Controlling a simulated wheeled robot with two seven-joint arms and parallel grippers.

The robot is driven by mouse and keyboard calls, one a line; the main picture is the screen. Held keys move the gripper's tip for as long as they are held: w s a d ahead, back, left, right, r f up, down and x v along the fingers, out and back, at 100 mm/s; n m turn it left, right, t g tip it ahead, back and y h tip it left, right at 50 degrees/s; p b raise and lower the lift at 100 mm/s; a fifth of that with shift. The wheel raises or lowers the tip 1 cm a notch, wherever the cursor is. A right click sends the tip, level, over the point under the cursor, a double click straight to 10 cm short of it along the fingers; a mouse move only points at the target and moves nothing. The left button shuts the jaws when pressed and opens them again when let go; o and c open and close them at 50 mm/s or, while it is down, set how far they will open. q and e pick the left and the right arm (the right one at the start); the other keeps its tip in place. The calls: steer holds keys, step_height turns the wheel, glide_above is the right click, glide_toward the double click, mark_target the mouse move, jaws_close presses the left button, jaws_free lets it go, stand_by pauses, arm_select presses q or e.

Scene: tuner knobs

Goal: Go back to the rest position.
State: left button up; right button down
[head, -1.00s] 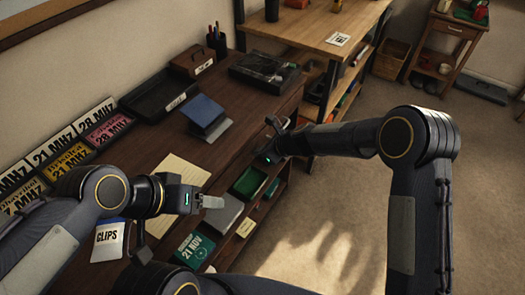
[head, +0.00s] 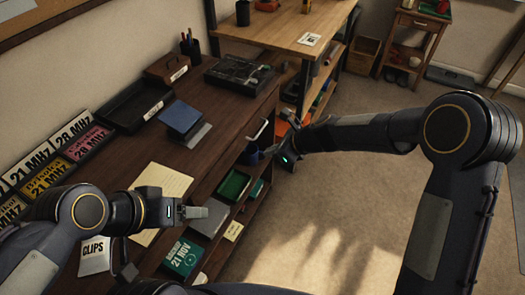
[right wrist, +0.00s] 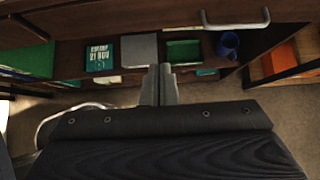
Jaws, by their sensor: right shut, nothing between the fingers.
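My right gripper (head: 287,150) is over the floor just off the front of the dark desk (head: 120,160). Its fingers (right wrist: 159,82) show pressed together and empty in the right wrist view, pointing toward the desk's shelf. Nothing touches them. My left gripper (head: 203,213) is above the desk's front edge near the yellow note sheet; nothing is seen in it, and its finger gap cannot be made out.
A drawer handle (head: 257,130) sticks out of the desk front. Below are a blue mug (right wrist: 228,44), a green tray (head: 234,186) and a green 21 NOV box (head: 184,257). A wooden workbench (head: 285,30) stands behind. The carpet at right is open.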

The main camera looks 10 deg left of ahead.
steer(key=shift+d+r, duration=0.2)
steer(key=shift+d, duration=0.05)
steer(key=s+d+r+n+t+p, duration=0.1)
steer(key=s+d+r+n, duration=0.4)
steer(key=d+r, duration=0.2)
steer(key=s+d+r+n+p, duration=0.1)
steer(key=s+d+r+n, duration=0.3)
steer(key=d+r, duration=0.4)
steer(key=s+d+n+t+h, duration=0.1)
steer(key=s+d+n, duration=0.4)
steer(key=s, duration=0.5)
steer(key=s+d+n+h+p, duration=0.1)
steer(key=s+d+n+h, duration=0.2)
steer(key=s, duration=0.7)
steer(key=d+n, duration=0.2)
steer(key=d, duration=0.1)
steer(key=shift+d+r+n+t+h, duration=0.3)
steer(key=shift+r+n+t+h, duration=0.05)
steer(key=shift+n+t+h, duration=0.05)
